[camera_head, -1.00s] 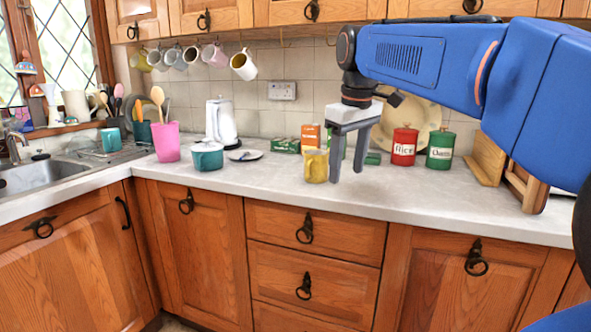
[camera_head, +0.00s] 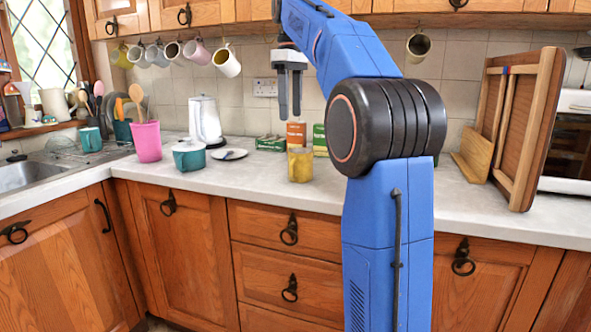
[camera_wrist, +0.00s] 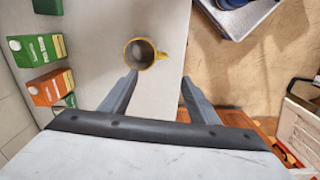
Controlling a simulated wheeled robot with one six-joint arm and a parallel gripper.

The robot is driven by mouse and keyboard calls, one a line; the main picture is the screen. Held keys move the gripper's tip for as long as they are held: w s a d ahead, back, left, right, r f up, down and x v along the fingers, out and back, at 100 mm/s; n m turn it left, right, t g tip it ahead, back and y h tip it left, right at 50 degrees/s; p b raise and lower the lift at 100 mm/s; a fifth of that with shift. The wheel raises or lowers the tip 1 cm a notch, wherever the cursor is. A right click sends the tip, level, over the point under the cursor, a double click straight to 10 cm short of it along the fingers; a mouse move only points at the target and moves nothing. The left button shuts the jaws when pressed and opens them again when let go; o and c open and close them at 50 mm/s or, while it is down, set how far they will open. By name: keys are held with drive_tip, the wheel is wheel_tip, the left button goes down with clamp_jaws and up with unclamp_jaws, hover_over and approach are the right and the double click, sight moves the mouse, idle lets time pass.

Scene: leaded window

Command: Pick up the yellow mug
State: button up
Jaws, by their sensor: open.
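The yellow mug (camera_head: 300,165) stands upright on the worktop near its front edge, in front of the cartons. In the wrist view the mug (camera_wrist: 139,53) is seen from above, with its open top and its handle towards the right. My gripper (camera_head: 289,112) is open and empty, pointing down above the worktop, higher than the mug and slightly left of it in the head view. In the wrist view my gripper's fingers (camera_wrist: 157,82) are spread apart, and the mug shows beyond their tips, not between them.
An orange carton (camera_head: 296,133) and a green carton (camera_head: 320,140) stand behind the mug. A teal pot (camera_head: 189,158) and a small plate (camera_head: 228,154) lie to its left. Several mugs hang under the wall cupboards, including a white one (camera_head: 227,62). Wooden boards (camera_head: 520,130) lean at right.

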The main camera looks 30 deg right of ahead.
sight(292, 159)
wheel_tip(292, 159, down, 16)
drive_tip(key=shift+s+d+f, duration=0.1)
drive_tip(key=shift+f, duration=0.05)
idle(0.6)
clamp_jaws()
